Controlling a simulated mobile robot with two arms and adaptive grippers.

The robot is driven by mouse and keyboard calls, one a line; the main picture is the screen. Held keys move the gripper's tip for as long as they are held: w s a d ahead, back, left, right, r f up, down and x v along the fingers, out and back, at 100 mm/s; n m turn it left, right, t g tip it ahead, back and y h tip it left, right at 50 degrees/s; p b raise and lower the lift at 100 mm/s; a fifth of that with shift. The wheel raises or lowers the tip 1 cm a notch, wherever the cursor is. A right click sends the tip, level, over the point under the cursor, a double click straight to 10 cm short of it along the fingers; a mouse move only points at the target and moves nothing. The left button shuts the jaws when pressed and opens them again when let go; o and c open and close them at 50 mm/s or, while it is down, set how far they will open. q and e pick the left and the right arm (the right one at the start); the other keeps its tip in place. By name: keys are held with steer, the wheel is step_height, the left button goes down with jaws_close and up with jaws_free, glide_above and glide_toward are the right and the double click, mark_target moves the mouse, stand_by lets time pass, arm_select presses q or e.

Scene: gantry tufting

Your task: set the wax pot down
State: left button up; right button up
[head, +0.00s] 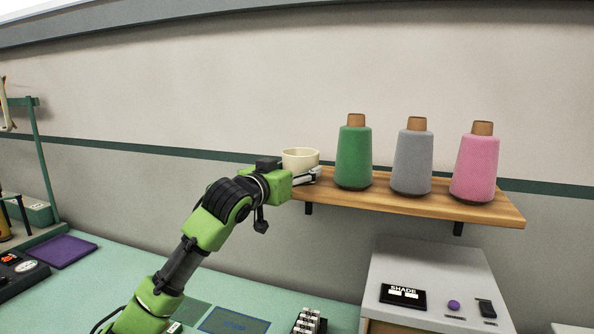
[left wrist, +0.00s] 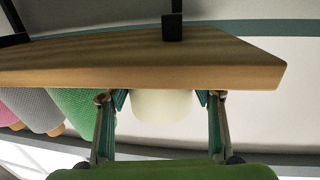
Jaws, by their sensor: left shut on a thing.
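The wax pot (head: 300,158) is a small cream cup, upright at the left end of the wooden shelf (head: 430,203). My left gripper (head: 308,175) reaches it from the left and front and is shut on it. In the left wrist view, which is upside down, the pot (left wrist: 161,108) sits between the two fingers (left wrist: 161,97), one on each side. The shelf edge (left wrist: 130,78) meets the pot's base there, so I cannot tell whether the base touches the shelf top. My right gripper is not in view.
Green (head: 353,158), grey (head: 412,162) and pink (head: 475,167) yarn cones stand on the shelf right of the pot, the green one closest. A grey cabinet (head: 430,265) stands below. A teal table (head: 270,296) lies under my arm. The wall is behind.

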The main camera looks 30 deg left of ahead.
arm_select(q)
steer(key=shift+f, duration=0.15)
steer(key=o, duration=1.1)
steer(key=shift+s, duration=0.2)
steer(key=s+b, duration=0.1)
steer(key=s, duration=0.2)
steer(key=s+b, duration=0.2)
steer(key=s, duration=0.2)
steer(key=s+d+r+b, duration=0.1)
steer(key=s, duration=0.3)
steer(key=shift+s+b, duration=0.25)
steer(key=shift+b, duration=0.15)
